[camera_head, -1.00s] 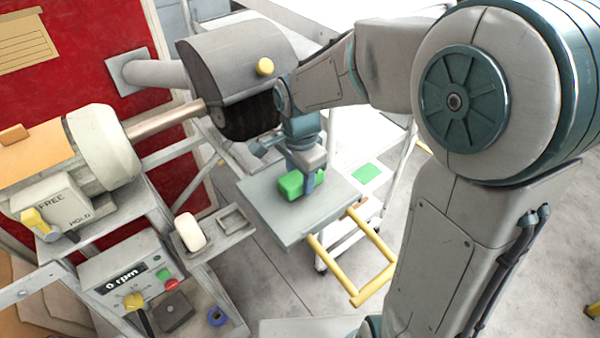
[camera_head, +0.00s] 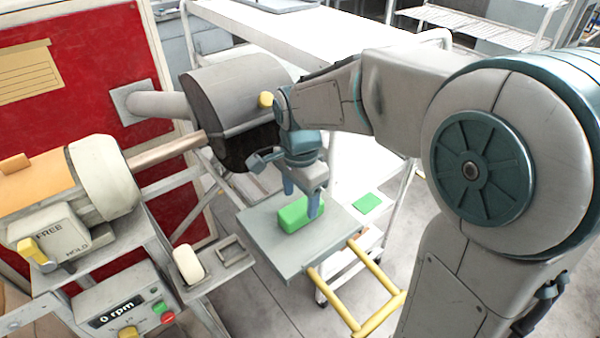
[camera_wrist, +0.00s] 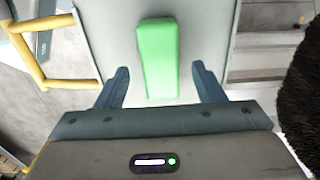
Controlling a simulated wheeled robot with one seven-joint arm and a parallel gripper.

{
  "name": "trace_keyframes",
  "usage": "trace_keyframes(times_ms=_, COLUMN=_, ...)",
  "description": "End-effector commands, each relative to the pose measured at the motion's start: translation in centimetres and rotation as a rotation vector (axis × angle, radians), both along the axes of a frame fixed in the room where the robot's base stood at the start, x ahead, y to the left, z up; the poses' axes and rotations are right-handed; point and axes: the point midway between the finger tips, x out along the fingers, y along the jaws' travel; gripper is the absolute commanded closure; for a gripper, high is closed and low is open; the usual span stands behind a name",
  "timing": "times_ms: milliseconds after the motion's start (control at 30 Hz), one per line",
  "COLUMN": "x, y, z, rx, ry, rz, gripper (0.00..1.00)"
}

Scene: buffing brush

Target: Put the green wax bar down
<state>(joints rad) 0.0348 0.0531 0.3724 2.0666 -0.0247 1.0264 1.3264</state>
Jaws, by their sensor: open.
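The green wax bar (camera_head: 297,214) lies on the grey platform (camera_head: 262,236) with the yellow handle. In the wrist view the bar (camera_wrist: 158,58) lies lengthwise ahead of my gripper (camera_wrist: 161,84), between the lines of its two fingers. The fingers are spread wide with a gap on each side of the bar, and neither touches it. In the head view my gripper (camera_head: 302,200) is directly over the bar, and one finger hides part of it.
The dark buffing brush (camera_head: 232,148) sits under its hood close to my gripper, and at the right edge of the wrist view (camera_wrist: 302,95). A white bar (camera_head: 188,264) rests by an empty tray slot (camera_head: 232,252). A flat green patch (camera_head: 366,202) lies right of the platform. The display reads 0 rpm.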

Motion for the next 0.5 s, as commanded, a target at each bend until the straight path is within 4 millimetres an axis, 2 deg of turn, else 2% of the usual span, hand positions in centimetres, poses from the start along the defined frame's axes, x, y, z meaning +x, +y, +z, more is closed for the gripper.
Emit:
trace_keyframes(times_ms=100, x=0.1, y=0.0, z=2.8, rx=0.002, ry=-0.007, rz=0.000, gripper=0.38)
trace_keyframes(times_ms=300, x=0.1, y=0.0, z=6.4, rx=0.001, ry=-0.004, rz=0.000, gripper=0.38)
trace_keyframes(times_ms=500, x=0.0, y=0.0, z=8.1, rx=0.001, ry=-0.001, rz=0.000, gripper=0.38)
